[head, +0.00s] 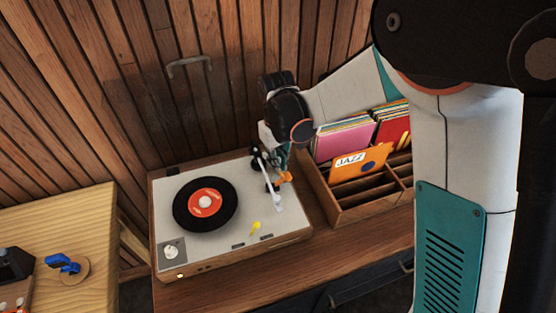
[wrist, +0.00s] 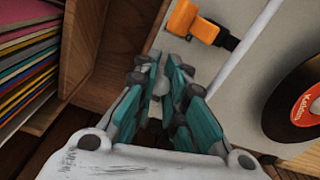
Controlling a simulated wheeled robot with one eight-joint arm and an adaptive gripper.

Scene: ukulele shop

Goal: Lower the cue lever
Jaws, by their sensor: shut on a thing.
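The turntable (head: 228,245) has a pale deck and wooden sides. An orange lever-like piece (head: 286,177), which looks like the cue lever, sits beside the white tonearm (head: 268,173). In the wrist view the orange piece (wrist: 190,20) is on a dark stem, beyond my fingertips and apart from them. The tonearm (wrist: 246,48) runs just right of my fingers. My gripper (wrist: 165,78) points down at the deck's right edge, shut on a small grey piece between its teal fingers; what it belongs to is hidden. The gripper (head: 276,158) is partly hidden in the head view.
A black record (head: 183,216) with a red label lies on the platter. A yellow piece (head: 255,228) is at the deck's front. A wooden record crate (head: 350,213) stands close on the right, with an orange JAZZ sleeve (head: 360,163). A wooden wall rises behind.

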